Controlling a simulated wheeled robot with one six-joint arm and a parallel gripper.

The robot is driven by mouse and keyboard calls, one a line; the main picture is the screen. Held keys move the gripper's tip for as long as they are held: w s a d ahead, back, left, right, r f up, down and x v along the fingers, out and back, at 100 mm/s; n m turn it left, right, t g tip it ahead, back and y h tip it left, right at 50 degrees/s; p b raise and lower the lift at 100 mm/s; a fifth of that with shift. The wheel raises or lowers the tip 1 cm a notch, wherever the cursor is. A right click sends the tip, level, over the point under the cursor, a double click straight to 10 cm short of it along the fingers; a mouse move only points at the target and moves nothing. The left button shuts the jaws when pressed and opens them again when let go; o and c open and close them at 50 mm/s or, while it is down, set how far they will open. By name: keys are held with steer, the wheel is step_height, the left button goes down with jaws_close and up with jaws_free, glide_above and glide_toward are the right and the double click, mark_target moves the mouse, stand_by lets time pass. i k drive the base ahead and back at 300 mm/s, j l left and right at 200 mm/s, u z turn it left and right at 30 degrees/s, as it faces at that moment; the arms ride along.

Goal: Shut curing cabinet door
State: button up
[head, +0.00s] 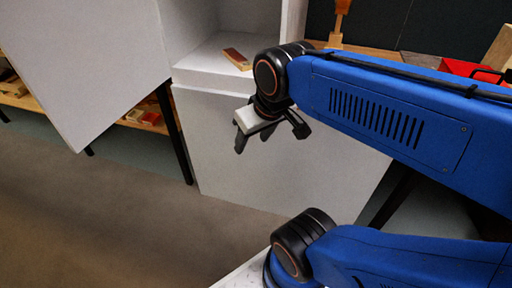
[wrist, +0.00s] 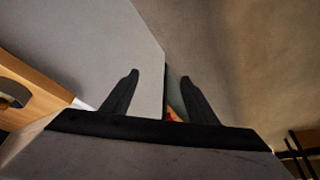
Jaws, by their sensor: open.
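The curing cabinet door (head: 85,55) is a large pale panel at the upper left of the head view, swung open to the left of the cabinet (head: 285,155). The cabinet's upper compartment is open at the front. My gripper (head: 270,139) is open and empty in front of the cabinet, right of the door and apart from it in the head view. In the wrist view a pale panel, seemingly the door (wrist: 85,45), fills the left side. Its edge shows between the fingers of my gripper (wrist: 159,77); I cannot tell the distance. The door's hinge is not clear.
A small wooden block (head: 237,59) lies on the compartment floor near its front. A red box (head: 466,68) stands on the bench at the right. Low shelves with small blocks (head: 150,117) show behind the door. The brown floor (head: 90,220) at the front left is clear.

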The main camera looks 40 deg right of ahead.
mark_target(85, 64)
steer(key=j+z, duration=0.1)
steer(key=z, duration=0.3)
steer(key=i+j+z, duration=0.1)
steer(key=z, duration=0.25)
steer(key=j+z, duration=0.2)
steer(key=z, duration=0.2)
steer(key=j+z, duration=0.15)
steer(key=z, duration=0.25)
steer(key=j+z, duration=0.2)
steer(key=j, duration=0.2)
steer(key=k+j+z, duration=0.15)
steer(key=j, duration=0.25)
steer(key=k+j+z, duration=0.2)
steer(key=j, duration=0.15)
steer(key=j+z, duration=0.15)
steer(key=j, duration=0.25)
steer(key=k+j+z, duration=0.2)
steer(key=j, duration=0.15)
steer(key=k+j+z, duration=0.15)
steer(key=j, duration=0.15)
steer(key=k+j, duration=0.3)
steer(key=j, duration=0.2)
steer(key=k+j, duration=0.25)
steer(key=j, duration=0.2)
steer(key=k+j+z, duration=0.1)
steer(key=k+j, duration=0.2)
steer(key=j, duration=0.2)
steer(key=k+j, duration=0.3)
steer(key=j, duration=0.15)
